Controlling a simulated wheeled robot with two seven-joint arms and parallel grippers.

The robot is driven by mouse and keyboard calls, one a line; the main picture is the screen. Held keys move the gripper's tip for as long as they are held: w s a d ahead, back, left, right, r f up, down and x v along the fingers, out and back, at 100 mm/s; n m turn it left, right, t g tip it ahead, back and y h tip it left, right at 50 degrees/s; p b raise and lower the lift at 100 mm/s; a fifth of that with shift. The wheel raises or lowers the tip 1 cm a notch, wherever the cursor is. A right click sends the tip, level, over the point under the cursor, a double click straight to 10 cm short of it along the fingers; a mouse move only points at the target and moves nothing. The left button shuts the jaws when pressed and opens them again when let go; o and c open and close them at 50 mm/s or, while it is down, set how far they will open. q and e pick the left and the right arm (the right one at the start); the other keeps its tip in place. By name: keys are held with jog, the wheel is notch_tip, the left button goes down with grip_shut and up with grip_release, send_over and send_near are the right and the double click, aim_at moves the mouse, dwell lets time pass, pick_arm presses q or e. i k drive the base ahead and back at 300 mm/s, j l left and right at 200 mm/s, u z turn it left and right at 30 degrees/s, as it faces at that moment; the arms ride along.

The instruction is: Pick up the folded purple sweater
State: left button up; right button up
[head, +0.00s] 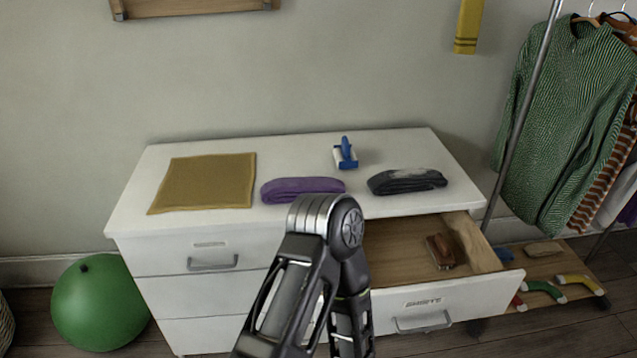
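The folded purple sweater (302,188) lies flat on the white dresser top (285,158), near its front edge and about the middle. One of my arms rises from the bottom centre of the head view, and its rounded metal joint stands just below the sweater in the picture. The joint hides part of the dresser's front edge and seems to overlap the sweater's lower edge slightly. I cannot tell whether they touch. No gripper fingers show, so neither of my grippers is in view.
A mustard cloth (205,182) lies left of the sweater. A folded dark garment (407,181) and a blue-and-white lint tool (345,155) are to its right. The top right drawer (405,250) is open with a brush (440,251) inside. A green ball (99,304) and clothes rack (519,125) flank the dresser.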

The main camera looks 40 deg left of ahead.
aim_at(280, 190)
jog(key=k+j, duration=0.15)
jog(key=j, duration=0.2)
jog(key=k+j+z, duration=0.1)
jog(key=j, duration=0.25)
jog(key=k+j, duration=0.15)
jog(key=j, duration=0.2)
jog(key=k+j+z, duration=0.1)
jog(key=j, duration=0.25)
jog(key=k+j, duration=0.2)
jog(key=j, duration=0.15)
jog(key=z, duration=0.05)
